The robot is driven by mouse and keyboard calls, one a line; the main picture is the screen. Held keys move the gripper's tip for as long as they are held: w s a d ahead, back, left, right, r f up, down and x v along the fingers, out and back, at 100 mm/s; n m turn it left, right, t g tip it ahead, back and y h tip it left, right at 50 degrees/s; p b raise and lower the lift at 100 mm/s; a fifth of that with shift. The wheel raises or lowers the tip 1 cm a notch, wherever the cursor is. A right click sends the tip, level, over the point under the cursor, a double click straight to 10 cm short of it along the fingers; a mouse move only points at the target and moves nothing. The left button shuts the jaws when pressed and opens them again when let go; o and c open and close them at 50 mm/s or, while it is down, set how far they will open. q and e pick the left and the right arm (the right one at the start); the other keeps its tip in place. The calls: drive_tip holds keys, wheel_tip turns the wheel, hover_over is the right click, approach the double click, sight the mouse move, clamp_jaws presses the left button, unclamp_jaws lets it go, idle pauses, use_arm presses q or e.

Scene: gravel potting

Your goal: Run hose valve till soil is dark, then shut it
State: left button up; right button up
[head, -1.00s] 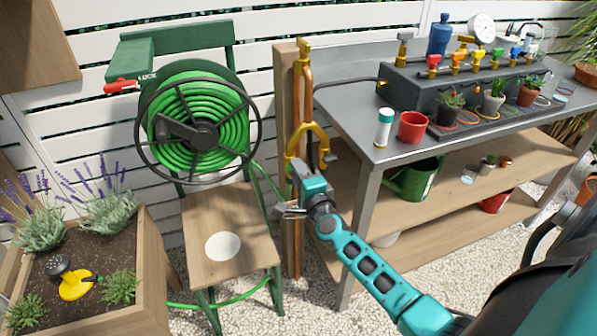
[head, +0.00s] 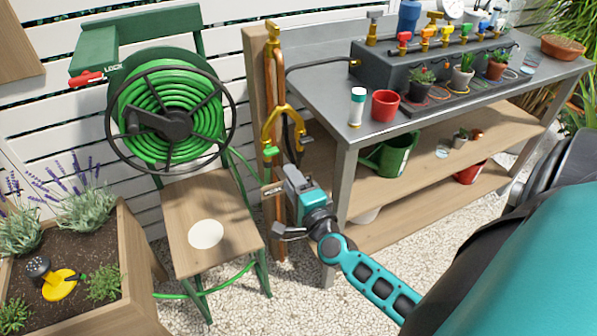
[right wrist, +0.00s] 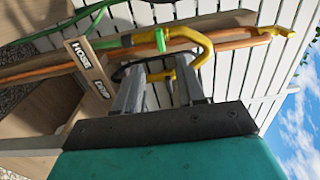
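A yellow Y-shaped hose splitter (head: 282,122) hangs on the copper pipe by the wooden post. Its left branch carries a small green valve handle (head: 269,151), also seen in the right wrist view (right wrist: 160,40). My right gripper (head: 289,170) is just below the splitter's right side. In the right wrist view its two fingers (right wrist: 160,92) are apart, with no object clearly held; the splitter's yellow branch and a black hose show beyond them. The planter's soil (head: 72,262) is brown, with a yellow sprinkler (head: 60,285) on it. No water is visible. My left gripper is out of view.
A green hose reel (head: 170,115) on a chair stands left of the post. A sign reading HOSE and DRIP (right wrist: 88,68) is beside the splitter. A metal bench (head: 350,135) with pots and a grey valve box (head: 385,80) stands to the right.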

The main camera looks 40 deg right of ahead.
drive_tip(key=v, duration=0.3)
drive_tip(key=shift+s, duration=0.1)
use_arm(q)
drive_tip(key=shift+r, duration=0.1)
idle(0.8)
